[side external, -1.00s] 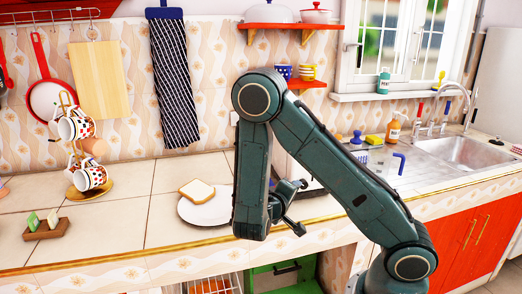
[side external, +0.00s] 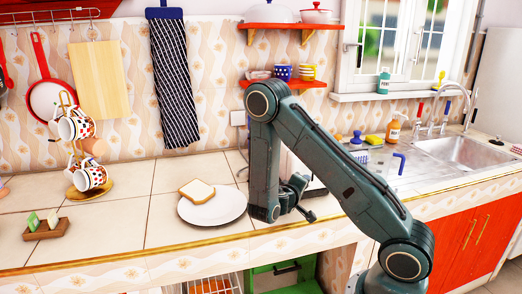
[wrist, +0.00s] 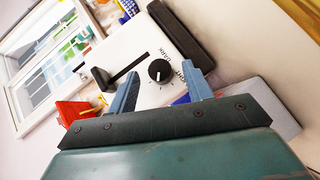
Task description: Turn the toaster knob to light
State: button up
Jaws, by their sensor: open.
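The white toaster (wrist: 140,62) fills the middle of the wrist view, tilted in the picture. A black lever (wrist: 103,78) sits at the end of a slot left of the knob. My gripper (wrist: 161,76) is open, its two blue-grey fingers on either side of the knob in the picture. I cannot tell whether they touch it. In the side external view my gripper (side external: 300,198) is low by the counter, and my arm hides most of the toaster.
A plate (side external: 228,207) with a slice of bread (side external: 197,191) lies left of my gripper. A mug stand (side external: 90,178) and a small wooden holder (side external: 47,229) are farther left. The sink (side external: 462,152) is at the right. The counter between plate and mug stand is clear.

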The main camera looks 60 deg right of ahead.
jog(key=shift+d+f, duration=0.15)
jog(key=shift+d, duration=0.25)
jog(key=shift+c, duration=0.4)
jog(key=c, duration=0.9)
jog(key=shift+f+n+g+h, duration=0.2)
jog(key=shift+n+g+h, duration=0.2)
jog(key=shift+n+h, duration=0.55)
